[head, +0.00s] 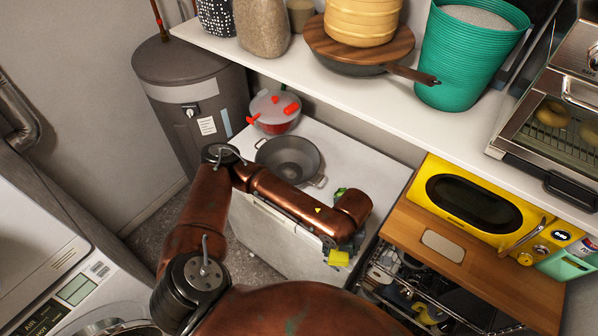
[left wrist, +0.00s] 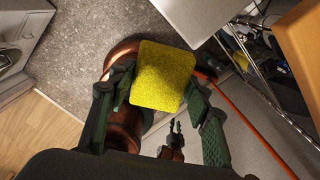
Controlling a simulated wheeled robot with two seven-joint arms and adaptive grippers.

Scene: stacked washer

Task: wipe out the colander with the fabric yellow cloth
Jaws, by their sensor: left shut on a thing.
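The yellow cloth (head: 338,258) is held in my left gripper (head: 345,243), in front of the white cabinet's front side. In the left wrist view, the cloth (left wrist: 162,75) shows as a flat, rounded square between the two dark green fingers, which are shut on it. The colander (head: 288,158) is a grey bowl with two side handles, standing upright on the white top. My left gripper is to the right of the colander and nearer to me, apart from it. A small dark gripper-like part (left wrist: 172,138) of mine shows low in the left wrist view; its jaw state is unclear.
A red-and-grey lidded pot (head: 273,115) stands behind the colander. A white shelf (head: 360,95) with pots and a teal bin (head: 465,60) overhangs behind. A yellow microwave (head: 475,200) and an open dishwasher-like rack (head: 405,285) are at the right.

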